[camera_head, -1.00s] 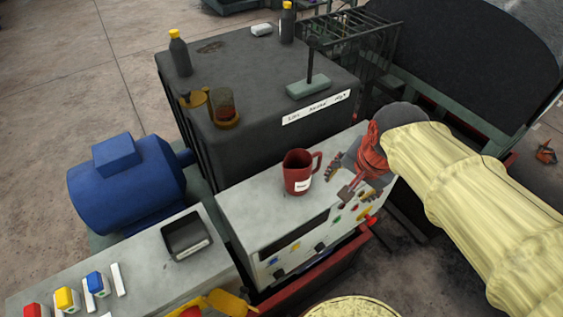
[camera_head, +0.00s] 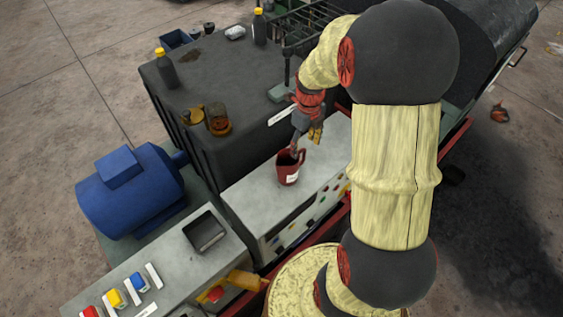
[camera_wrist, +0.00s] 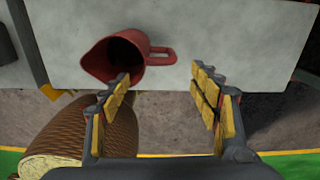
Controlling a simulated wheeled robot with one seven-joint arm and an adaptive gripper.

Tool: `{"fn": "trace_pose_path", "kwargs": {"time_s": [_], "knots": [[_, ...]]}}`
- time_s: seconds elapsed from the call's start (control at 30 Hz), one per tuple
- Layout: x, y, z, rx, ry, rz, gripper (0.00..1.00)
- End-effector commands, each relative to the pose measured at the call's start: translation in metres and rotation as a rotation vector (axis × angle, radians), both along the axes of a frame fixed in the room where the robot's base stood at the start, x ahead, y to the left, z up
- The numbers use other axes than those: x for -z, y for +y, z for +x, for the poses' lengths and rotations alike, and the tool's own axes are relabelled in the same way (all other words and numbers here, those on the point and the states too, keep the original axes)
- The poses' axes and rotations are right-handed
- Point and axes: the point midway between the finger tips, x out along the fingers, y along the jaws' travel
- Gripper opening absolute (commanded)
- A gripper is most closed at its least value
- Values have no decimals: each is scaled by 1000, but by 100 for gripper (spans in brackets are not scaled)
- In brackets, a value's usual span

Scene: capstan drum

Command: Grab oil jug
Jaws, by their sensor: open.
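The oil jug is a red, open-topped jug (camera_head: 288,174) with a white label, standing upright on the light grey console top (camera_head: 247,187). In the wrist view the jug (camera_wrist: 97,63) lies at upper left, its handle (camera_wrist: 162,50) pointing right. My gripper (camera_head: 305,142) is over the console, just above and behind the jug in the head view. In the wrist view my gripper (camera_wrist: 160,76) is open and empty, with yellow-padded fingers. The handle shows just beyond the gap between the fingertips. The left fingertip overlaps the jug's lower edge; I cannot tell whether they touch.
A dark cabinet (camera_head: 200,78) behind the console carries bottles with yellow caps (camera_head: 165,68) and an amber glass cup (camera_head: 218,122). A blue motor (camera_head: 130,190) and a black tray (camera_head: 205,232) are at left. The console top right of the handle is bare.

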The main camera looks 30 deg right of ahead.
Motion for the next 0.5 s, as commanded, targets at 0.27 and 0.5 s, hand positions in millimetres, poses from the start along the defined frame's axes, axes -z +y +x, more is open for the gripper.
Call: {"fn": "trace_pose_path", "kwargs": {"time_s": [0.27, 0.5], "knots": [[27, -5, -1, 65, 9, 5, 62], [48, -6, -1, 70, 10, 6, 62]]}}
